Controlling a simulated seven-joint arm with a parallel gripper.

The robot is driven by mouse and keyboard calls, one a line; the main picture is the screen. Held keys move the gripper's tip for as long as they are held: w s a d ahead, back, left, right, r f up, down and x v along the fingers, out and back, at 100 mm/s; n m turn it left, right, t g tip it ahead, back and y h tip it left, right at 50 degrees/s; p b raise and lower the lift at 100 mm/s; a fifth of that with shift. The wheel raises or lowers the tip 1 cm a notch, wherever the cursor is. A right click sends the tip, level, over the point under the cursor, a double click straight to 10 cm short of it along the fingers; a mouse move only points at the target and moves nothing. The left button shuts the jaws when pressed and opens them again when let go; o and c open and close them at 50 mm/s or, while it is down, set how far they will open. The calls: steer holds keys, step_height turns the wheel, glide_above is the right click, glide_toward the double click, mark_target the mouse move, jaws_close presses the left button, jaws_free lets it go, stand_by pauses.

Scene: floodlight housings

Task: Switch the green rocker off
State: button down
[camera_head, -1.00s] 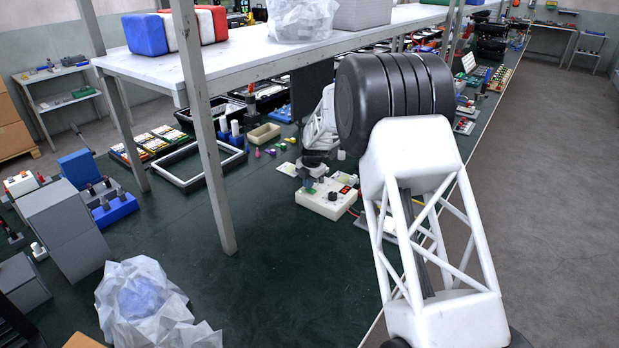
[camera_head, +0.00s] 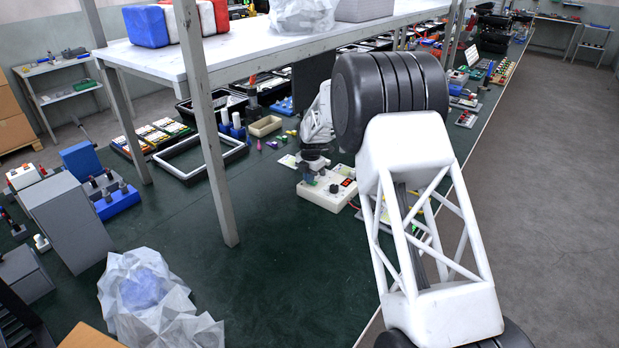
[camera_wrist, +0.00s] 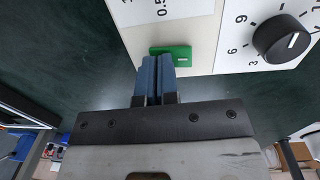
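The green rocker (camera_wrist: 170,54) sits on the edge of a pale control box (camera_wrist: 205,45), in the upper middle of the wrist view. My gripper (camera_wrist: 159,66) has two blue fingers pressed together, with nothing visible between them. Their tips overlap the rocker's lower edge in the picture; I cannot tell if they touch it. The rocker's on or off position is not clear. In the head view, the box (camera_head: 323,198) stands on the dark green bench, with my gripper (camera_head: 311,173) over its left end, too small to read there.
A black knob (camera_wrist: 281,40) with a numbered dial is right of the rocker. A white shelf (camera_head: 240,57) on grey legs spans the bench. A crumpled plastic bag (camera_head: 150,300) lies at front left. The bench (camera_head: 265,285) in front of the box is clear.

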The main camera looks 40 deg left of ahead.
mark_target(314, 183)
steer(key=shift+d+f, duration=0.25)
steer(key=shift+f, duration=0.1)
steer(key=shift+d, duration=0.65)
steer(key=shift+r, duration=0.1)
steer(key=shift+r, duration=0.1)
step_height(314, 183, up, 14)
steer(key=shift+d, duration=0.3)
stand_by(0.3)
steer(key=shift+r, duration=0.1)
steer(key=shift+a+r+y, duration=0.1)
steer(key=shift+a+y, duration=0.1)
steer(key=shift+y, duration=0.2)
stand_by(0.4)
steer(key=f, duration=0.4)
steer(key=a+f, duration=0.1)
steer(key=f, duration=0.9)
steer(key=shift+w+a, duration=0.1)
steer(key=shift+a, duration=0.25)
